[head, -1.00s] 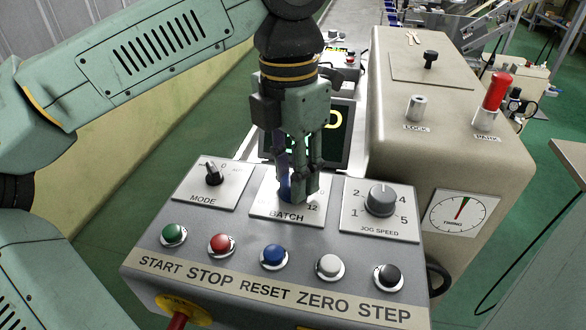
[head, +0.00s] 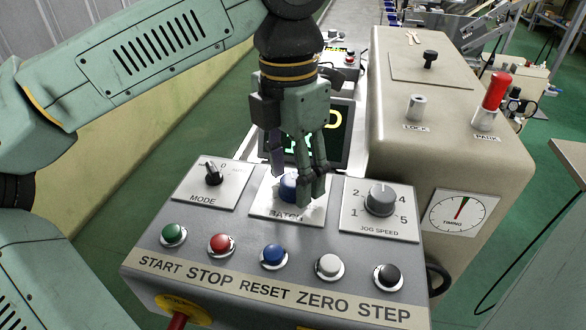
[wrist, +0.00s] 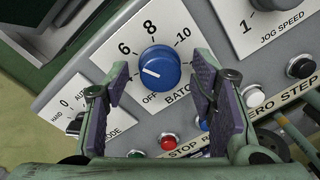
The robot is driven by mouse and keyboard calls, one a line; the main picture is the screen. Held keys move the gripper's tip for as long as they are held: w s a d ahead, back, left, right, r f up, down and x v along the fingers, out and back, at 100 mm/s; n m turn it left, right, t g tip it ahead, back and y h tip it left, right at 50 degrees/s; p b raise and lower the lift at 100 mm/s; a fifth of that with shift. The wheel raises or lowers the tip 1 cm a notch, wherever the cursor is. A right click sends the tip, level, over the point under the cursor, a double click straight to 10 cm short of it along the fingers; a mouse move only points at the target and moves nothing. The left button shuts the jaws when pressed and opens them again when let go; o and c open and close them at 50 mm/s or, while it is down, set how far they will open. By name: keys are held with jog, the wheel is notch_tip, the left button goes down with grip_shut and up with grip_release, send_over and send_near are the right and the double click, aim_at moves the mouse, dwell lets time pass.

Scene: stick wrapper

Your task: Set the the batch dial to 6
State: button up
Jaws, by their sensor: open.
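The blue batch dial (wrist: 158,67) sits on its white plate between my fingers in the wrist view. Its white pointer mark is on the left side of the knob, below the printed 6 and above OFF. The 6, 8, 10 and OFF labels show; a finger hides part of the scale at the left. In the head view the dial (head: 287,187) is partly covered by my gripper (head: 296,182). My gripper is open, pointing down over the dial, one finger on each side, with a visible gap to the knob.
The mode switch (head: 213,173) is left of the dial and the jog speed knob (head: 381,200) is right. A row of push buttons, including a blue one (head: 273,255), lies in front. A dark display (head: 335,150) stands behind, and a beige housing (head: 440,110) at the right.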

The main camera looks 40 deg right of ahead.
aim_at(291, 177)
jog(key=shift+r, duration=0.1)
notch_tip(291, 177, up, 7)
jog(key=shift+w+r, duration=0.15)
jog(key=shift+r, duration=0.05)
dwell(0.7)
